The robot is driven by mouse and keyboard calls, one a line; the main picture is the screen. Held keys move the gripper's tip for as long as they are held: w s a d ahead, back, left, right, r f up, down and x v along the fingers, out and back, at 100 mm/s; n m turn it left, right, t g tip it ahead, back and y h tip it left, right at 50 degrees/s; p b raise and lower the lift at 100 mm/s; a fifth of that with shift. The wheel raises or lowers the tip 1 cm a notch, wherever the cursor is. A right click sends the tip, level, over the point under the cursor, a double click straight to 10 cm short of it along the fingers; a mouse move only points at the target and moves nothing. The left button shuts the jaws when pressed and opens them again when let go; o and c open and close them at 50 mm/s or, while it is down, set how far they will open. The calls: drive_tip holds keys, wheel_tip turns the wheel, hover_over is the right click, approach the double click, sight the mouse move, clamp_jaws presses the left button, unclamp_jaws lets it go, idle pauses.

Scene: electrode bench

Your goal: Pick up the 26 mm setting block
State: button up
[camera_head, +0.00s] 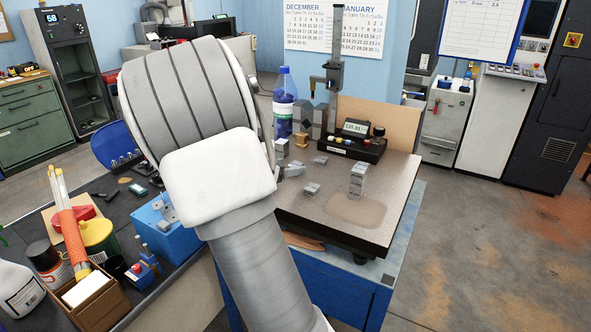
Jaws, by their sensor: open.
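Several small grey metal blocks stand on the speckled surface plate (395,165). The tallest block (357,181) stands upright at the right, near a brownish patch. A low block (311,189) lies left of it, and another small block (320,160) lies farther back. More blocks (293,169) sit close to my arm's edge. I cannot read any size marks, so I cannot tell which is the 26 mm setting block. My arm fills the left middle of the view and hides the plate's left part. My gripper does not show.
A height gauge (334,80) rises at the plate's back, beside a blue-capped bottle (284,100). A black box with a display (354,146) stands at the back right. A dark bench (130,195) at left holds bottles, a cardboard box (97,300) and blue tools. The plate's right front is clear.

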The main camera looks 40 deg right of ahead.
sight(296, 165)
drive_tip(key=x, duration=0.4)
drive_tip(key=shift+w+d+f, duration=0.15)
drive_tip(key=shift+w+d, duration=0.1)
clamp_jaws()
